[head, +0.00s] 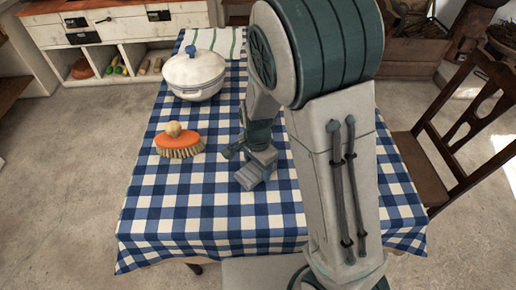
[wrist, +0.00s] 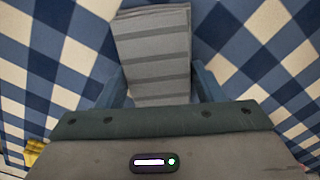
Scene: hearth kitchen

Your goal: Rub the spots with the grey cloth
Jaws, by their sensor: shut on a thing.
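My gripper (wrist: 158,82) is shut on the grey cloth (wrist: 153,42), which shows in the wrist view as a folded, striped grey pad between the two blue fingers. The pad reaches out beyond the fingers over the blue-and-white checked tablecloth (head: 205,215). In the head view my gripper (head: 256,170) is low over the middle of the table, partly behind my arm. Whether the cloth touches the table is hard to tell. I see no clear spots on the checks; my arm and gripper hide part of the table.
An orange brush (head: 180,146) with pale bristles lies left of my gripper. A white lidded pot (head: 194,76) stands farther back, near a green-striped towel (head: 222,41). A wooden chair (head: 440,150) stands at the right. The table's front left is clear. A small yellow thing (wrist: 34,151) is unclear.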

